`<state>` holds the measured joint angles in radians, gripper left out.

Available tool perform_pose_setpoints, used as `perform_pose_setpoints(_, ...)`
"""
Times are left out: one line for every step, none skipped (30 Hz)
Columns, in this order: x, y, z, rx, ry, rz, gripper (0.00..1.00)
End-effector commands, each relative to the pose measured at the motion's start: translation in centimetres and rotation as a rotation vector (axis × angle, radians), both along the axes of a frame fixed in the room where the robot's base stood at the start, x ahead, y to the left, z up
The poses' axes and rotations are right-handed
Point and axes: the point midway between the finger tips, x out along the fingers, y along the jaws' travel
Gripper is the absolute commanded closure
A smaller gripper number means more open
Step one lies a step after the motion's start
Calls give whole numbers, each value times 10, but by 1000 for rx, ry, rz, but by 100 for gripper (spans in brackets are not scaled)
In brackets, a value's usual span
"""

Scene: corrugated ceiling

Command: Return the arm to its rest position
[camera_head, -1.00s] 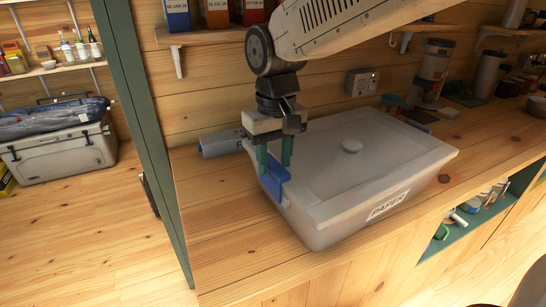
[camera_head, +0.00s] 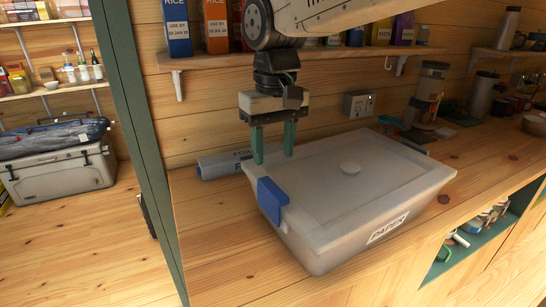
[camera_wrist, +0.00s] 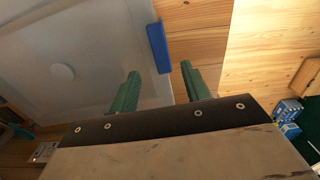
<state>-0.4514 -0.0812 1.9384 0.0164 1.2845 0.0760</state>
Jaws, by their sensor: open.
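My gripper (camera_head: 273,158) hangs fingers down above the left end of a lidded grey-white box (camera_head: 330,240) labelled PAPER. Its green fingers are apart with nothing between them. A blue latch (camera_head: 271,201) on the box's left end sits just below and in front of the fingers, clear of them. In the wrist view the open green fingers (camera_wrist: 160,88) point toward the blue latch (camera_wrist: 158,47) and the lid (camera_wrist: 85,50).
A foil box (camera_head: 222,164) lies behind the box's left end. A shelf (camera_head: 330,54) with food cartons runs along the wall behind my arm. Jars (camera_head: 428,95) stand at the back right. The counter's front left (camera_head: 215,245) is bare.

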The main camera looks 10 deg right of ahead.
Motion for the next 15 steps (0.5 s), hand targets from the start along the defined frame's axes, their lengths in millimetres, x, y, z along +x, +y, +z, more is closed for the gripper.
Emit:
perform_pose_setpoints(0, 0, 0, 0, 0, 0, 53)
perform_pose_setpoints(0, 0, 0, 0, 0, 0, 53)
perform_pose_setpoints(0, 0, 0, 0, 0, 0, 53)
perform_pose_setpoints(0, 0, 0, 0, 0, 0, 53)
perform_pose_setpoints(0, 0, 0, 0, 0, 0, 53)
perform_pose_setpoints(0, 0, 0, 0, 0, 0, 53)
perform_pose_setpoints(0, 0, 0, 0, -1, 3, 53)
perform_pose_setpoints(0, 0, -2, -1, 0, 8, 53)
perform_pose_setpoints(-3, -2, -6, -5, 8, 11, 53)
perform_pose_setpoints(-6, -3, -11, -10, 17, 14, 53)
perform_pose_setpoints(-11, -6, -17, -15, 27, 18, 53)
perform_pose_setpoints(-22, -14, -22, -20, 34, 19, 53)
perform_pose_setpoints(-29, -23, -24, -22, 36, 13, 53)
perform_pose_setpoints(-37, -33, -27, -23, 37, 4, 53)
perform_pose_setpoints(-49, -46, -30, -24, 37, -10, 53)
